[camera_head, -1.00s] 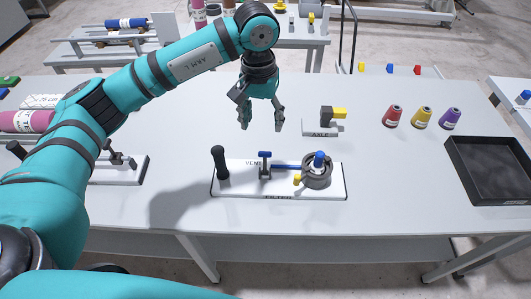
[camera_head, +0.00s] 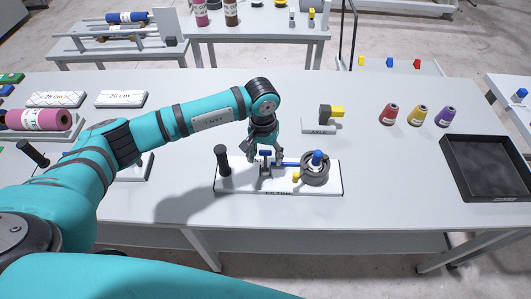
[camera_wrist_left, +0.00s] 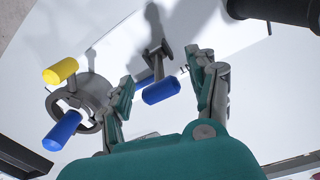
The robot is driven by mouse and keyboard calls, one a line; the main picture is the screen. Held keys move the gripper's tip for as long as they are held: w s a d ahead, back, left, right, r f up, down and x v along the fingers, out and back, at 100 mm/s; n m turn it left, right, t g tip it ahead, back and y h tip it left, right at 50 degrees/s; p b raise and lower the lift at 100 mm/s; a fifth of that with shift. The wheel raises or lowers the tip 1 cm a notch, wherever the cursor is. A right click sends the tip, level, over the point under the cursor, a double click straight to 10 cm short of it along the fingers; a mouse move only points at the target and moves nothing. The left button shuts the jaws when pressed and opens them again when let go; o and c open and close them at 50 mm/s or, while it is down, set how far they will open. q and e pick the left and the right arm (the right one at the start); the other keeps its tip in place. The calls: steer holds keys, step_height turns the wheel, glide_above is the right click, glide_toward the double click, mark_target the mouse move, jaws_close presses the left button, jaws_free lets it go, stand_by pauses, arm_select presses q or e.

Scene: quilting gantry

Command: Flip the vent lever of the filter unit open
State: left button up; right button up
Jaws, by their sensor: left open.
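The filter unit's white base plate (camera_head: 240,188) lies on the table in the middle of the head view. Its vent lever has a blue grip (camera_head: 265,153) on a grey stand. My left gripper (camera_head: 264,157) is open right at the lever, pointing down. In the left wrist view the lever's blue grip (camera_wrist_left: 161,90) shows between the spread fingers, with gaps beside it; I see no clamping. To the right on the plate is a grey ring-shaped part (camera_head: 316,175) with a blue knob (camera_head: 318,156) and a yellow knob (camera_head: 297,177). My right gripper is out of view.
A black upright handle (camera_head: 222,161) stands on the plate left of the lever. A labelled block with a yellow part (camera_head: 337,112) is behind. Red (camera_head: 388,114), yellow (camera_head: 421,115) and purple (camera_head: 444,117) cones and a black tray (camera_head: 488,191) are right. The front table strip is clear.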

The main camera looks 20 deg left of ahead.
arm_select(q)
jaws_close()
steer(key=shift+w+r, duration=0.1)
stand_by(0.7)
